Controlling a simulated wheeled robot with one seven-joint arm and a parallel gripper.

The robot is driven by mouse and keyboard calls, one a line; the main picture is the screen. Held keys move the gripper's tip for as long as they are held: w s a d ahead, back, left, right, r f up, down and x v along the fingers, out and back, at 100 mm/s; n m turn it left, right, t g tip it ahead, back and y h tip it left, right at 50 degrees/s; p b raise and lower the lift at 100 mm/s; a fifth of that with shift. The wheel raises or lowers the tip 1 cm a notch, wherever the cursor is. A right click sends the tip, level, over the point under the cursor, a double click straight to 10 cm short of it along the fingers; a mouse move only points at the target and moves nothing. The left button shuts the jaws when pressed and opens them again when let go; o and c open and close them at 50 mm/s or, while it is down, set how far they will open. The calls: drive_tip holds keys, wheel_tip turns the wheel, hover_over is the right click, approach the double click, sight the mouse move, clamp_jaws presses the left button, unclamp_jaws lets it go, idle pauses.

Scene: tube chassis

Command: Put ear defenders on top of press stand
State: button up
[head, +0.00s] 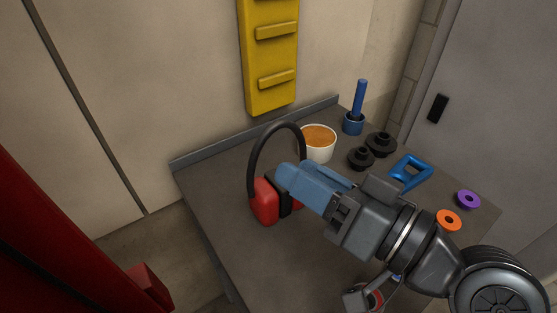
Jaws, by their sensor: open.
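The ear defenders (264,202) stand on the grey table, with red cups and a black headband arching upward. My gripper (288,178) has blue fingers and reaches in from the right, its tips at the cups. The fingers hide part of the cups, and I cannot tell whether they touch them. The jaws are open. I cannot tell for certain which thing is the press stand; a blue holder with an upright blue rod (358,100) stands at the table's back corner.
On the table (205,185) are a white tub with orange contents (319,145), two black knobbed parts (380,144), a blue square frame (409,172), an orange ring (448,220) and a purple ring (468,199). A yellow panel (270,55) is on the wall behind. The table's left part is clear.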

drive_tip(key=shift+v, duration=0.9)
drive_tip(key=s+d+f+m+h, duration=0.1)
drive_tip(key=d+f, duration=0.1)
drive_tip(key=s+d+f+t+h, duration=0.1)
drive_tip(key=d+f+h, duration=0.1)
drive_tip(key=f, duration=0.1)
drive_tip(key=s+d+f+m+h, duration=0.1)
drive_tip(key=d+f, duration=0.1)
drive_tip(key=d, duration=0.1)
drive_tip(key=shift+s+f+m+t+h, duration=0.1)
drive_tip(key=shift+f+m+t+h, duration=0.2)
drive_tip(key=shift+f+t+h, duration=0.1)
drive_tip(key=s+d+f+h, duration=0.1)
drive_tip(key=s+d, duration=0.1)
drive_tip(key=s+d+f+h, duration=0.1)
drive_tip(key=f, duration=0.1)
drive_tip(key=s+d+f+m+h, duration=0.1)
drive_tip(key=s+d, duration=0.1)
drive_tip(key=shift+s+d+f+t+h, duration=0.3)
drive_tip(key=shift+s+d+t+h, duration=0.05)
drive_tip(key=shift+t+h, duration=0.05)
drive_tip(key=s+d+h, duration=0.3)
drive_tip(key=s+h, duration=0.1)
drive_tip(key=s, duration=1.4)
drive_tip(key=shift+s+d+h, duration=0.2)
drive_tip(key=shift+s+h, duration=0.05)
drive_tip(key=shift+h, duration=0.05)
